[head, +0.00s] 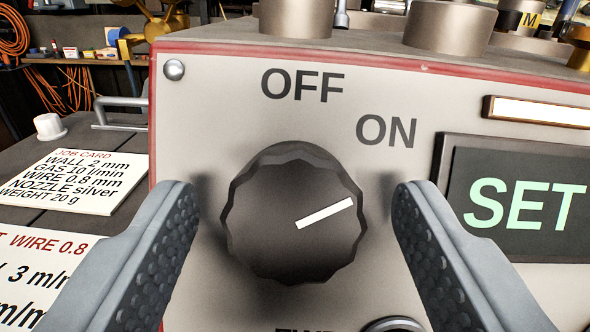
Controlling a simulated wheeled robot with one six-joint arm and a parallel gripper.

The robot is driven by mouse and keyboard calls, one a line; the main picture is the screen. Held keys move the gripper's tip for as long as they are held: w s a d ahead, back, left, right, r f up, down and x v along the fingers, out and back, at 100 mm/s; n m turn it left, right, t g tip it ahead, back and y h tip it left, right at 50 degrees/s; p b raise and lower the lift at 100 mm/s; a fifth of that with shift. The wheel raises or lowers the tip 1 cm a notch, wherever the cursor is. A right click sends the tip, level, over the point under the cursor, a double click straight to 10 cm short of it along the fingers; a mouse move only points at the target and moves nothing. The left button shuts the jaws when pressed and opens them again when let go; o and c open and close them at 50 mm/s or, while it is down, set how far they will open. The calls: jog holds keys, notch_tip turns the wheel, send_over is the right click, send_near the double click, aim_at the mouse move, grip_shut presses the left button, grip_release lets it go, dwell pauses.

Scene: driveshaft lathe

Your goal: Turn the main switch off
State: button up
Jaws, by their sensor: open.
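The main switch (270,240) is a dark, faceted round knob on a beige panel (220,100) with a red edge. Its white pointer line (326,213) slants up to the right, towards the side of the "ON" label (386,131). The "OFF" label (302,86) is straight above the knob. My gripper (298,205) is open, with one padded finger on each side of the knob. A gap shows between each finger and the knob in this view. How deep the fingertips reach along the knob I cannot tell.
A lit "SET" display (525,205) is right of the right finger. A job card (85,180) and a white cup (49,127) are on the dark bench at left. Metal cylinders (450,27) stand on top of the box. Another round part (394,325) shows at the bottom edge.

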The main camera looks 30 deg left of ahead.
jog(key=shift+w+a, duration=0.15)
jog(key=c, duration=1)
jog(key=n+g+y, duration=0.1)
jog(key=n, duration=0.3)
jog(key=n+g+y, duration=0.1)
jog(key=n+g, duration=0.1)
jog(key=n, duration=0.2)
jog(key=shift+w, duration=0.15)
jog(key=n+g, duration=0.1)
jog(key=n, duration=0.2)
jog(key=n+g, duration=0.1)
jog(key=n, duration=0.2)
jog(key=shift+r+g, duration=0.1)
jog(key=shift+g, duration=0.2)
jog(key=shift+d+n, duration=0.2)
jog(key=shift+n, duration=0.2)
